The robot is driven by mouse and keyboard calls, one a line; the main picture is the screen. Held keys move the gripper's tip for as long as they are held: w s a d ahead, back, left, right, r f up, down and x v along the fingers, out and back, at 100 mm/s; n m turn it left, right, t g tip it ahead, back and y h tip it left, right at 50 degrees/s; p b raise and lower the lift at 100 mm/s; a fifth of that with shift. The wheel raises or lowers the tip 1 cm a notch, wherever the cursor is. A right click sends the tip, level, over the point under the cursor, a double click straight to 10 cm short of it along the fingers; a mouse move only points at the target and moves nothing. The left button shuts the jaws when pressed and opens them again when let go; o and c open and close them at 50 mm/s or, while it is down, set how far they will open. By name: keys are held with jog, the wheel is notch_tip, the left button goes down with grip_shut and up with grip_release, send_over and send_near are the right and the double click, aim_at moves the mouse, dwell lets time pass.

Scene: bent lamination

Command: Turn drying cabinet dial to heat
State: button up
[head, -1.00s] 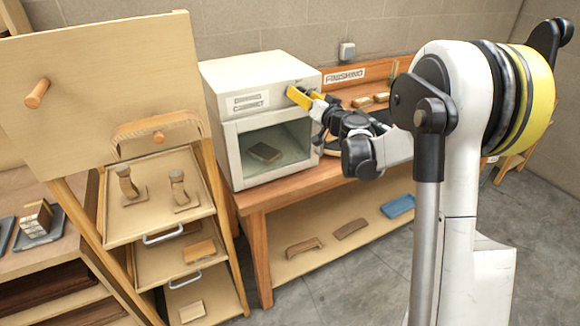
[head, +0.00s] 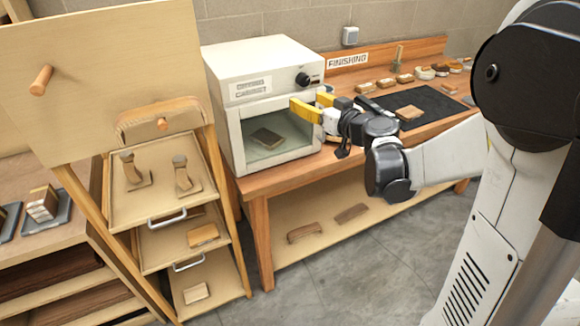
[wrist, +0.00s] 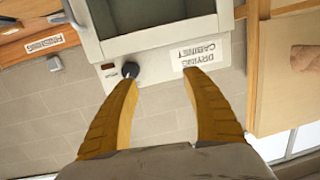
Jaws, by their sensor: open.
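The white drying cabinet (head: 262,90) stands on the wooden bench, with a label on its upper front and a glass door below. Its black dial (head: 303,79) is on the upper right of the front panel. My gripper (head: 298,106) has yellow fingers and is in front of the cabinet, a little below the dial in the head view. In the wrist view, which is upside down, my gripper (wrist: 161,78) is open and empty. The dial (wrist: 130,70) appears by the tip of the left finger; contact cannot be told. The dial's setting is not readable.
A block (head: 267,137) lies behind the cabinet's glass. A dark mat (head: 425,105) and several wooden pieces lie on the bench (head: 285,178) to the right. A wooden rack with trays (head: 150,205) stands close on the left.

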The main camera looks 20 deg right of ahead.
jog(key=s+a+f+g+b, duration=0.1)
jog(key=s+a+f+g, duration=0.1)
jog(key=s+a, duration=0.3)
jog(key=s+a+f+g+b, duration=0.1)
jog(key=s+a+f+g, duration=0.2)
jog(key=s, duration=0.9)
jog(key=shift+a+f+g, duration=0.35)
jog(key=shift+a+g, duration=0.25)
jog(key=shift+a, duration=0.45)
